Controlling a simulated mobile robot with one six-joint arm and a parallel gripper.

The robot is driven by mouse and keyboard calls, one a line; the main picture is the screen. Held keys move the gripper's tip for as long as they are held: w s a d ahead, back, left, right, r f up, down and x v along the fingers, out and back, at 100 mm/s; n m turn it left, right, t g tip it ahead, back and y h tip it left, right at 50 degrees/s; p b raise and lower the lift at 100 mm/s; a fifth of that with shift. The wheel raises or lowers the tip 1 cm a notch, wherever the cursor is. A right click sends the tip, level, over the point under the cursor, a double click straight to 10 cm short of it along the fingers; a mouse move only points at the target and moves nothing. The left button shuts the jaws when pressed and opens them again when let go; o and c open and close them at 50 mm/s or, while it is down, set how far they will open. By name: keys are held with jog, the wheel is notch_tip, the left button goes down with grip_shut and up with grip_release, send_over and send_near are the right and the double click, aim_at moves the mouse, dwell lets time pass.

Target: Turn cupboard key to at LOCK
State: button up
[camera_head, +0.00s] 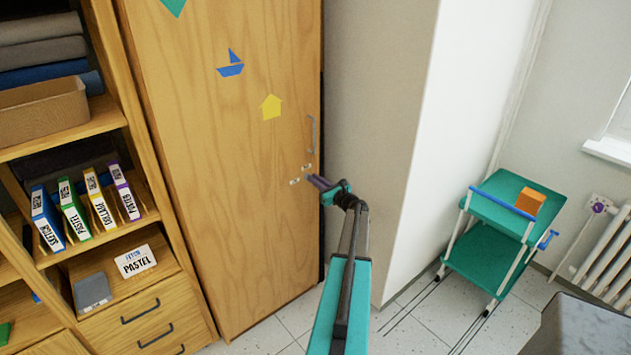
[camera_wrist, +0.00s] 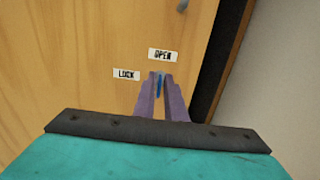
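The wooden cupboard door (camera_head: 225,170) is closed in front of me. A blue key (camera_wrist: 159,83) sits at the lock near the door's right edge. In the wrist view its bow stands about upright, in line with the OPEN label (camera_wrist: 163,55) above it. The LOCK label (camera_wrist: 126,74) is to its left. My gripper (camera_wrist: 160,75) has its two purple fingers on either side of the key, close together, and looks shut on it. The fingers hide part of the key and the keyhole. In the head view my gripper (camera_head: 312,180) reaches the door beside the labels.
A grey door handle (camera_head: 312,134) is above the lock. Open shelves (camera_head: 75,235) with folders and a bin stand at the left. A wall juts out just right of the cupboard. A teal trolley (camera_head: 490,260) with an orange block stands at the right.

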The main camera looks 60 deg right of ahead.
grip_shut()
jog(key=shift+a+f+n+b, duration=0.15)
jog(key=shift+n+b, duration=0.55)
jog(key=shift+b, duration=1.2)
jog(key=n+b, duration=0.5)
jog(key=b, duration=0.4)
jog(key=n+b, duration=0.5)
jog(key=b, duration=0.5)
jog(key=f+n+b, duration=0.1)
jog(key=n+b, duration=0.5)
jog(key=b, duration=0.4)
jog(key=shift+w+a+f, duration=0.1)
jog(key=shift+a, duration=0.25)
jog(key=shift+n+b, duration=0.3)
jog(key=shift+b, duration=0.1)
jog(key=shift+o, duration=2)
grip_release()
